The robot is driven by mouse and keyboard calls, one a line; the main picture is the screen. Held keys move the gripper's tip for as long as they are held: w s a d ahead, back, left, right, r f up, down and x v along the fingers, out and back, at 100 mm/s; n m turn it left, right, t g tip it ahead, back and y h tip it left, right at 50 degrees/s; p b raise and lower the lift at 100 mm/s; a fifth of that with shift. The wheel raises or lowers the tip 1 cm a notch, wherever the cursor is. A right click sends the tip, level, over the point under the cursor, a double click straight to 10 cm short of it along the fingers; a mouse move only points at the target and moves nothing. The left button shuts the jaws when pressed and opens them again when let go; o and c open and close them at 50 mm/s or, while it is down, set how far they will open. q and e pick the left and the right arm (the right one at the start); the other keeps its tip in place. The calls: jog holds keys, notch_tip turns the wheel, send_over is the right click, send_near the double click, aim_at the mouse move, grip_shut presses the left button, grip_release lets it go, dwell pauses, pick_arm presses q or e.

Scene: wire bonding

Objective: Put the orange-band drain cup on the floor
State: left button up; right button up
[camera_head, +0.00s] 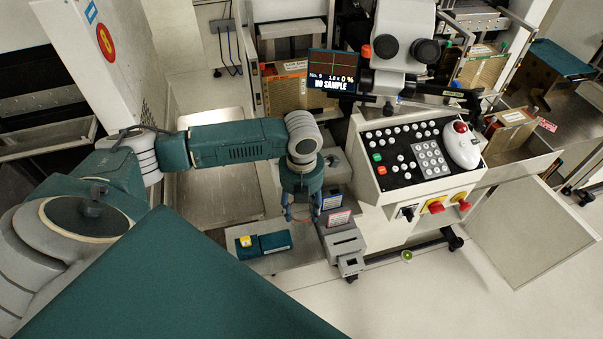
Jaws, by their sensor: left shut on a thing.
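My left gripper (302,214) points down beside the grey machine, over the low shelf at its left side. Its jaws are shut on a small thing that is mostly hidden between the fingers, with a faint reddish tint. I cannot make out whether it is the orange-band drain cup. A small round green-yellow cup-like item (407,256) stands on the pale floor (420,300), right of the gripper and near the machine's foot. My right gripper is not in view.
The bonding machine with its button panel (415,155) stands right of the gripper. Grey block units (345,245) and a teal box with a yellow part (264,244) lie close by. An open panel (530,230) stands at right. The floor in front is clear.

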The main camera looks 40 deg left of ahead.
aim_at(302, 210)
pick_arm(q)
notch_tip(302, 210, up, 17)
jog(key=b, duration=0.1)
jog(key=s+d+r+n, duration=0.1)
jog(key=s+d+n, duration=0.3)
jog(key=n, duration=1.3)
jog(key=s+d+r+n, duration=0.1)
jog(key=s+d+n, duration=0.3)
jog(key=n, duration=1.4)
jog(key=shift+d+r, duration=0.35)
jog(key=shift+d, duration=0.25)
